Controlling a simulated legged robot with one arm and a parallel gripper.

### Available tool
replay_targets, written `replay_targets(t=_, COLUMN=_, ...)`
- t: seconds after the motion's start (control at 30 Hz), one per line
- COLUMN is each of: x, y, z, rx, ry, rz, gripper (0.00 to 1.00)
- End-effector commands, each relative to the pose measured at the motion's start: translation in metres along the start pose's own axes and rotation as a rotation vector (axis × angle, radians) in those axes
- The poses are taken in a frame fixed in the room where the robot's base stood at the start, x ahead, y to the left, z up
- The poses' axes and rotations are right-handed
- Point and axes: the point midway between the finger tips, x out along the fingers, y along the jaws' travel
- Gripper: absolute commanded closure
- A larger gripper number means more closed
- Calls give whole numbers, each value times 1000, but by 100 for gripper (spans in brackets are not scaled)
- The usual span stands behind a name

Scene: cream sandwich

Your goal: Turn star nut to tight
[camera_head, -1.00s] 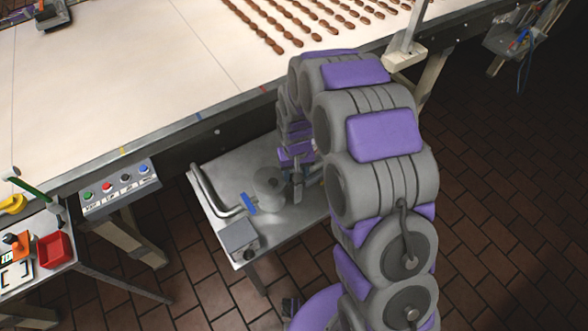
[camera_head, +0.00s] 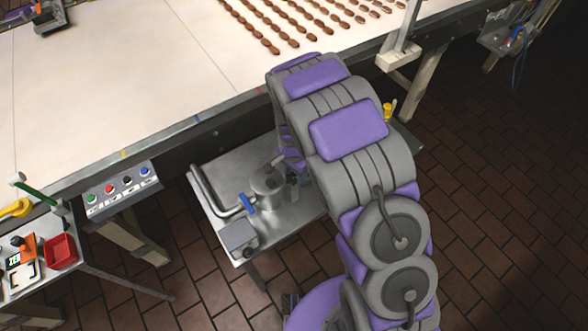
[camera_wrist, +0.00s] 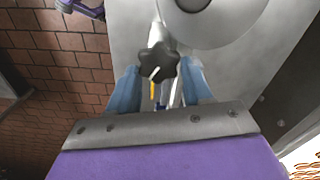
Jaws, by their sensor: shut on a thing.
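The star nut (camera_wrist: 158,64) is a black, lobed knob on a short metal stem, in the upper middle of the wrist view. A pale mark crosses its face, and a yellow strip shows just below it. My gripper (camera_wrist: 159,78) has one blue finger on each side of the nut and is shut on it. In the head view, the grey metal vessel (camera_head: 266,184) stands on the steel side table (camera_head: 205,168). My arm covers most of the gripper there, and I cannot make out the nut in that view.
A bent metal pipe (camera_head: 205,194) and a blue handle (camera_head: 246,202) sit left of the vessel. A grey box (camera_head: 238,236) is at the table's front corner. The conveyor (camera_head: 120,80) edge runs behind, with a button panel (camera_head: 118,190) at left.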

Motion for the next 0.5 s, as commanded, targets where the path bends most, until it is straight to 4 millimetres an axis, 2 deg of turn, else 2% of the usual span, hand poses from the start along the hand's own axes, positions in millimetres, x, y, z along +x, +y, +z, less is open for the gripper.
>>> replay_targets(t=0.5, x=-2, y=3, z=3, rx=489, ry=-4, rz=4, gripper=81)
